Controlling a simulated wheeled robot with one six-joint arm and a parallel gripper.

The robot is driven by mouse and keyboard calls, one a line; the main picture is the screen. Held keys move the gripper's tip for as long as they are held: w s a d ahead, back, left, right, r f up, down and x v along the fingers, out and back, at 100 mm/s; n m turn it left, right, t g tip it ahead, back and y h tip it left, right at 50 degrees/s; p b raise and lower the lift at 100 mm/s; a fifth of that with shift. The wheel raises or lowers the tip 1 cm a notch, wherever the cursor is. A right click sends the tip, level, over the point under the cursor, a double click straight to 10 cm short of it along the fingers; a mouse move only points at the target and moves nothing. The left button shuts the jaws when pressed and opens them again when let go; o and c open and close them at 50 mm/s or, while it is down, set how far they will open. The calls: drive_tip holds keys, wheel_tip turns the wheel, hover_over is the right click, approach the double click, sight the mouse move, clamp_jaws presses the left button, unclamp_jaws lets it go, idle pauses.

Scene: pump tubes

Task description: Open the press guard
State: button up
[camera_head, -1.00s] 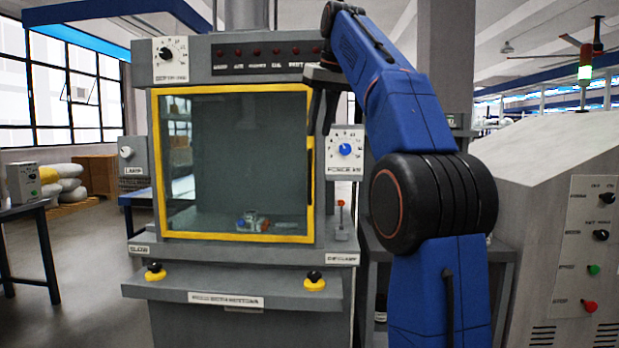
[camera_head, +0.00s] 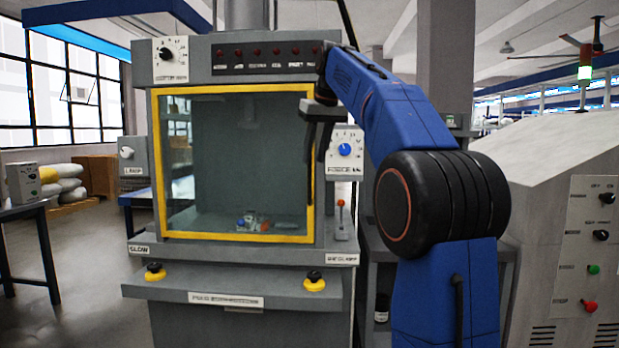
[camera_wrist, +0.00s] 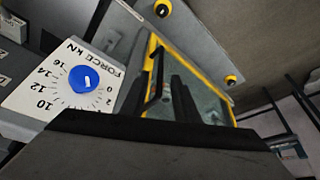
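The press guard (camera_head: 235,236) is a clear pane in a yellow frame on the front of the grey press. It sits flat against the opening, closed. In the wrist view its yellow frame (camera_wrist: 218,88) shows beyond my fingers. The guard's black handle (camera_wrist: 155,75) is upright on the right side of the frame; in the head view my fingers partly cover it. My gripper (camera_head: 315,158) points down in front of the guard's right edge, by the handle. In the wrist view the fingers (camera_wrist: 160,90) are apart, with the handle close to them; contact cannot be told.
A force dial (camera_head: 345,150) with a blue knob is just right of my gripper. A red-tipped lever (camera_head: 341,215) stands below it. Two yellow-based buttons (camera_head: 314,281) are on the front ledge. The floor in front of the press at left is clear.

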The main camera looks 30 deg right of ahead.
hover_over(310, 200)
drive_tip(key=f, duration=0.7)
drive_tip(key=shift+w+d+f, duration=0.1)
drive_tip(key=shift+w+f, duration=0.05)
drive_tip(key=shift+w, duration=0.2)
drive_tip(key=shift+c, duration=0.3)
clamp_jaws()
